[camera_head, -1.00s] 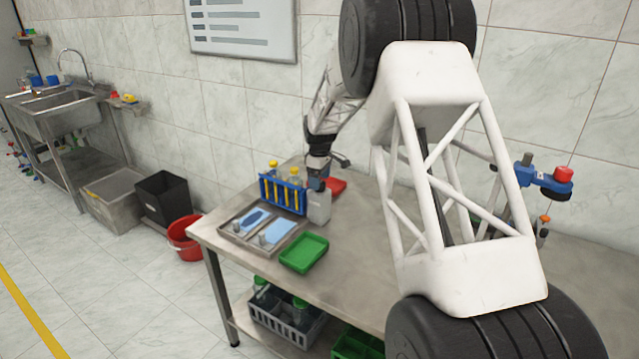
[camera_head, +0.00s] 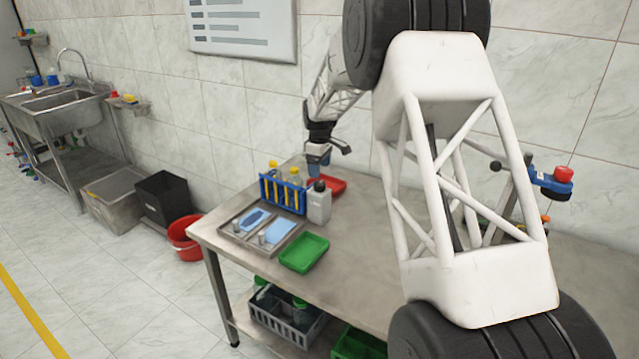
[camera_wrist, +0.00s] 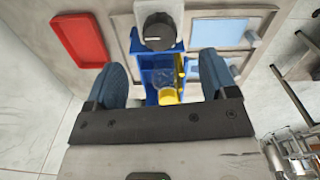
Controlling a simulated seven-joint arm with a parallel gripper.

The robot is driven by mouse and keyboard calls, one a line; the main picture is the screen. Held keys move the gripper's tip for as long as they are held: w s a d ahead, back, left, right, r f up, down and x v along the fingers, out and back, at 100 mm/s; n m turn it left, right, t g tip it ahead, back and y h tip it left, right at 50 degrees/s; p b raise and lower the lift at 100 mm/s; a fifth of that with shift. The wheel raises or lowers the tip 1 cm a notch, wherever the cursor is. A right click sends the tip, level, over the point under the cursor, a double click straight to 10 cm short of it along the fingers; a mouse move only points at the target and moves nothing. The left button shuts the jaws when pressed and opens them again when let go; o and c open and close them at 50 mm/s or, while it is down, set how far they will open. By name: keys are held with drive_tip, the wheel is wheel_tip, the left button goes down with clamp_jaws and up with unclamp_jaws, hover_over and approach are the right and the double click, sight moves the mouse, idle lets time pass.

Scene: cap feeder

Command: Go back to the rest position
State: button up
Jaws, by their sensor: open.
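My gripper (camera_head: 318,168) is above the work table (camera_head: 352,258), just over and behind a grey bottle with a dark cap (camera_head: 319,202). Its two blue fingers are spread apart with nothing held between them in the wrist view (camera_wrist: 162,78). The bottle stands upright beside the blue rack, and its cap shows from above in the wrist view (camera_wrist: 158,32). The fingers are apart from the bottle.
A blue rack (camera_head: 283,196) holds several yellow-capped tubes. A red tray (camera_head: 330,184) lies behind the bottle. A green tray (camera_head: 304,253) and a metal tray (camera_head: 236,236) with blue pieces lie in front. A blue-and-red device (camera_head: 553,182) stands right.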

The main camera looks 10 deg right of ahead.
drive_tip(key=s+a+r+m, duration=0.15)
drive_tip(key=s+r, duration=0.35)
drive_tip(key=s, duration=0.5)
drive_tip(key=s+a+r+m+t, duration=0.1)
drive_tip(key=s+r+m, duration=0.1)
drive_tip(key=s+r, duration=0.6)
drive_tip(key=s+a+r+m, duration=0.1)
drive_tip(key=s+r+m, duration=0.15)
drive_tip(key=s, duration=0.95)
drive_tip(key=s+f+m, duration=0.1)
drive_tip(key=s+m, duration=0.1)
drive_tip(key=s, duration=1.3)
drive_tip(key=s+a+f+m+t, duration=0.1)
drive_tip(key=s+m, duration=0.1)
drive_tip(key=s, duration=1.3)
drive_tip(key=shift+s+f+m+t, duration=0.15)
drive_tip(key=shift+f+m+t, duration=0.15)
drive_tip(key=shift+f, duration=0.05)
